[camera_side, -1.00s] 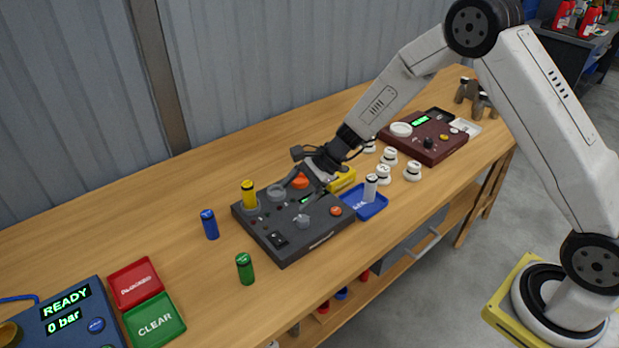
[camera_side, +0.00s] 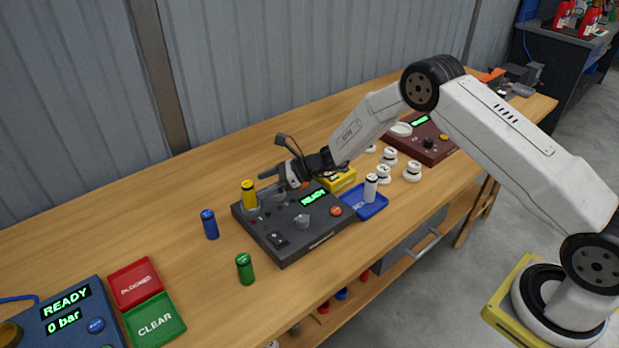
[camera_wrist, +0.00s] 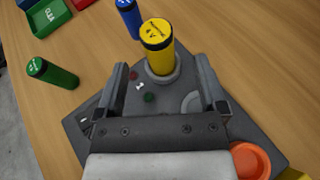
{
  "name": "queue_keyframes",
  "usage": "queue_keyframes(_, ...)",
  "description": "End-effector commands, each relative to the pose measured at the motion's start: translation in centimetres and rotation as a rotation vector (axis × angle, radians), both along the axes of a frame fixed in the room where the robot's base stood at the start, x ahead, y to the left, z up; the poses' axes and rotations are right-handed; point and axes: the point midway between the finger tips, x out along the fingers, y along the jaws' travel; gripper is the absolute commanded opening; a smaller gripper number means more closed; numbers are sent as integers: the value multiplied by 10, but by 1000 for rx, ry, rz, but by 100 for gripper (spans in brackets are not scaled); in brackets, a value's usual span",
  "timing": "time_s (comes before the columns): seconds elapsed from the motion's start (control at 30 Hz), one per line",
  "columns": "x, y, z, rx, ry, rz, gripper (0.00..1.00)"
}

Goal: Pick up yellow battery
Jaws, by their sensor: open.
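The yellow battery (camera_side: 249,194) stands upright in a round socket at the back left of the dark grey device (camera_side: 285,250). In the wrist view the yellow battery (camera_wrist: 158,48) is ahead of my gripper (camera_wrist: 160,75), roughly centred between the two open fingers and a little beyond their tips. In the side view my gripper (camera_side: 272,182) is just right of the battery, held nearly level above the device. It is open and empty. No contact with the battery is visible.
A blue battery (camera_side: 209,224) and a green battery (camera_side: 245,268) stand on the table left of the device. A white cylinder (camera_side: 370,187) stands in a blue tray (camera_side: 376,203) at right. Red and green trays (camera_side: 155,318) lie at front left.

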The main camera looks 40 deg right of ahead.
Motion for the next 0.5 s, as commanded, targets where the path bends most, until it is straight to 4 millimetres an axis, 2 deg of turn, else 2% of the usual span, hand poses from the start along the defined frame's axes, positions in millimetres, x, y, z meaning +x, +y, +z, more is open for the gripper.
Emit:
queue_keyframes(0.2, 7, 12, -6, -1, 0, 0, 90)
queue_keyframes(0.5, 9, 16, -7, 0, 0, 1, 90)
